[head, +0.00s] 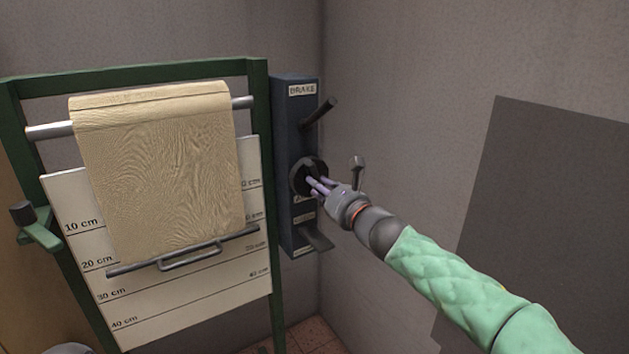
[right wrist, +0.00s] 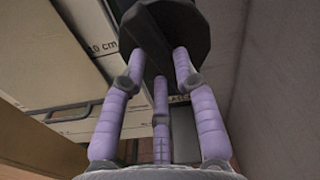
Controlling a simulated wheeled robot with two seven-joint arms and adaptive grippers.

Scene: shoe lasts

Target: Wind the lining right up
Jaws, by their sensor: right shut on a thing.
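The lining (head: 165,170) is a tan, grained sheet hanging from a roller (head: 50,131) in a green frame. Its lower edge has a grey bar with a handle (head: 190,257), which lies near the 20 cm line of the white scale board (head: 200,300). My right gripper (head: 318,184) is shut on a black round knob (head: 304,164) on the dark control box (head: 292,140). In the right wrist view three purple fingers (right wrist: 158,80) close around the black knob (right wrist: 165,25). My left gripper is not in view.
A lever (head: 320,113) sticks out below the BRAKE label. A flat grey tab (head: 317,238) juts out low on the box. Grey walls stand close behind and right.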

